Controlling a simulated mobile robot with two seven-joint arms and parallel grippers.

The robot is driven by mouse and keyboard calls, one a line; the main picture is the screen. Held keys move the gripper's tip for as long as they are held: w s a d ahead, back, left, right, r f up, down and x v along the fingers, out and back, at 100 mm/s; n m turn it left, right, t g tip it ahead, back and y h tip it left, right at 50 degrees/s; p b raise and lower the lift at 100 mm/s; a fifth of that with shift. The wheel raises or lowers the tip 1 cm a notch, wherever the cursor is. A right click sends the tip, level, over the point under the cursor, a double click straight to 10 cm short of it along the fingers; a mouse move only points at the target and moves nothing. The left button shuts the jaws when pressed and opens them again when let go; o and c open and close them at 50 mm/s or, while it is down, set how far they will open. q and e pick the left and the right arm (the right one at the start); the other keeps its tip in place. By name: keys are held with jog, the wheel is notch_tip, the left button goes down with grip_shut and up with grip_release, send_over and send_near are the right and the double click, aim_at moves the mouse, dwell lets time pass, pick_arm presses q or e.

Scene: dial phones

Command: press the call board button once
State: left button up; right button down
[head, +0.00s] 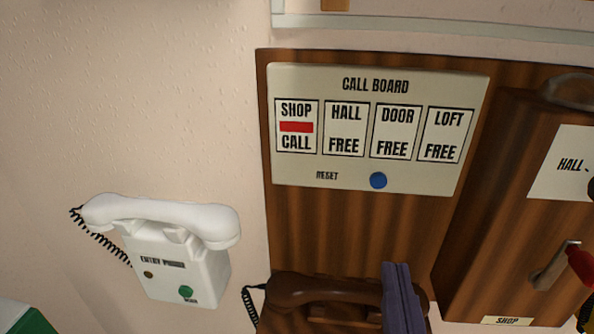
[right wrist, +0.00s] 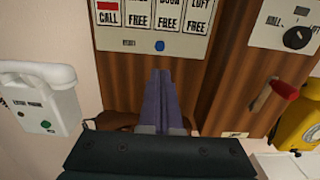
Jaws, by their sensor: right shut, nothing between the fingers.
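The call board (head: 430,180) is a cream plate on a wooden wall panel, and it also shows in the right wrist view (right wrist: 125,43). Its blue round button (head: 378,180) sits beside the word RESET, and the button also shows in the right wrist view (right wrist: 160,45). The SHOP window (head: 296,127) shows a red bar and CALL; HALL, DOOR and LOFT read FREE. My right gripper (head: 398,268) is shut and empty, with its purple fingers pointing up below the button and apart from it. It also shows in the right wrist view (right wrist: 160,75). My left gripper is not in view.
A white entry phone (head: 175,262) hangs on the wall at left. A brown handset (head: 320,290) lies below the board, partly behind my right fingers. At right is a wooden box (head: 500,200) with a red-handled crank (head: 578,262). A yellow phone (right wrist: 298,125) stands farther right.

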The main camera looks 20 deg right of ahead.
aim_at(379, 183)
jog(key=b+x, duration=0.1)
jog(key=x, duration=1.2)
jog(key=shift+w+d, duration=0.15)
jog(key=shift+d, duration=0.05)
